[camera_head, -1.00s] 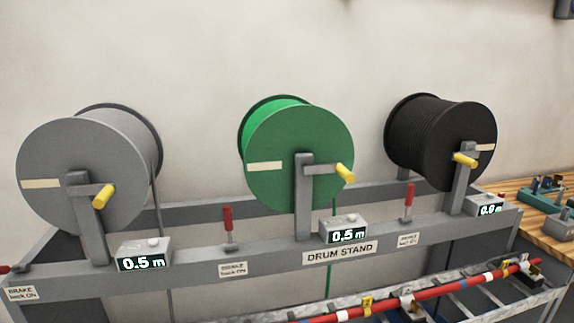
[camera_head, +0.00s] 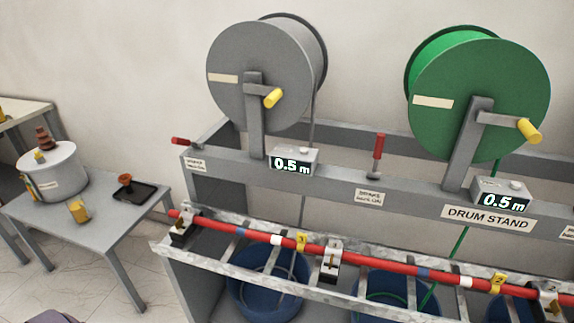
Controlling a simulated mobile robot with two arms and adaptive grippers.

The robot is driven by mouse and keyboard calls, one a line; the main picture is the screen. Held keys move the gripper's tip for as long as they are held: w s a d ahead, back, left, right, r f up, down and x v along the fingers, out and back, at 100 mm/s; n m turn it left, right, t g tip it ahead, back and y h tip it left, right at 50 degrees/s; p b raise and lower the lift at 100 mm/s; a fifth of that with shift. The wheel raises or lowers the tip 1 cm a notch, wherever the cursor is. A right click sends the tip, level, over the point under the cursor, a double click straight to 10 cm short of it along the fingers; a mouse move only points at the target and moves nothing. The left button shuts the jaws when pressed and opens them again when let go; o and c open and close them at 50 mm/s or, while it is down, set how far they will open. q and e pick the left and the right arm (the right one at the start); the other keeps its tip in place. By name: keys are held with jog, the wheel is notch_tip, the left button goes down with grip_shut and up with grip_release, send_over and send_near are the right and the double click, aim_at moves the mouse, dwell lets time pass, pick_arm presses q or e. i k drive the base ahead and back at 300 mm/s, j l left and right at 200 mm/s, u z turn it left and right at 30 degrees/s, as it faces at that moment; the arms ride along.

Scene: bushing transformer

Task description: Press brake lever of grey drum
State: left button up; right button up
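The grey drum (camera_head: 245,100) hangs on the drum stand (camera_head: 335,178) at upper middle, with a yellow crank handle (camera_head: 272,98) and a grey cable running down behind the stand's rail. A red-handled brake lever (camera_head: 182,141) is at the left end of the rail, lying over almost flat with its grip to the left. A small brake label (camera_head: 195,165) is below it. Another red brake lever (camera_head: 378,152) stands upright between the grey and green drums, above a similar label (camera_head: 369,196). Neither of my grippers is in view.
The green drum (camera_head: 480,100) is at right. Meters reading 0.5 m (camera_head: 293,160) sit on the rail. A red bar (camera_head: 385,266) crosses the lower front, above blue bins (camera_head: 268,285). A grey table (camera_head: 110,205) with a white pot (camera_head: 50,172) stands at left.

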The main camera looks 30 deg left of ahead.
aim_at(177, 141)
jog(key=u, duration=1.75)
jog(key=i+j, duration=0.05)
